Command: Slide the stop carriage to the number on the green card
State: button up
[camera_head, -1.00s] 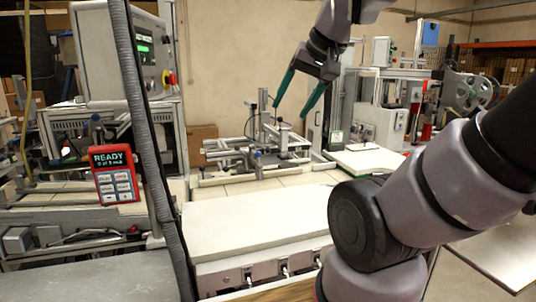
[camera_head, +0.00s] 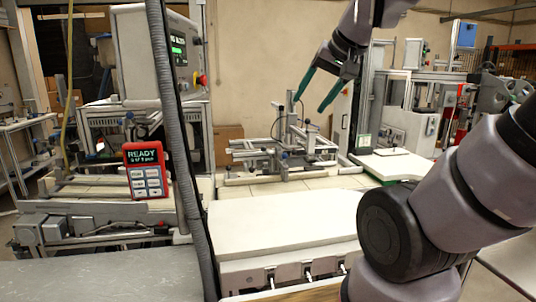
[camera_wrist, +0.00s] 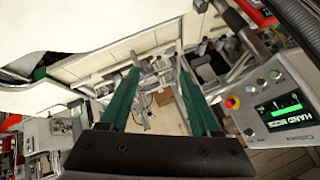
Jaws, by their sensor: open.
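My gripper (camera_head: 309,106) has two long teal fingers spread apart with nothing between them. It hangs tilted in the air, in the picture above and overlapping a metal fixture of rails and posts (camera_head: 270,157) on the bench. In the wrist view my gripper (camera_wrist: 158,68) is also open, with rails and frames showing beyond the fingers. I cannot make out which part is the stop carriage.
A red handset reading READY (camera_head: 147,170) stands at left. Behind it is a grey control cabinet with a green screen (camera_head: 178,45). A bare pale worktop (camera_head: 285,225) lies in front of the fixture. A white board (camera_head: 392,164) lies right, near more machinery.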

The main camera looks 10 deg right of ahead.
aim_at(262, 150)
jog(key=w+a+f+m+t+h, duration=0.1)
jog(key=w+a+f+t, duration=0.15)
jog(key=w, duration=1.25)
jog(key=w+a+f+m+t+h, duration=0.1)
jog(key=w+f, duration=0.2)
jog(key=w, duration=1.2)
jog(key=w+a+f+t+h, duration=0.1)
jog(key=w+f+h, duration=0.3)
jog(key=f, duration=0.3)
jog(key=w+a+f+n+t+h, duration=0.1)
jog(key=w+f+h, duration=0.2)
jog(key=f, duration=0.5)
jog(key=w+a+f+t+h, duration=0.2)
jog(key=w+f+h, duration=0.2)
jog(key=f, duration=0.3)
jog(key=x, duration=1)
jog(key=shift+w+d+f, duration=0.25)
jog(key=shift+w, duration=0.05)
grip_shut()
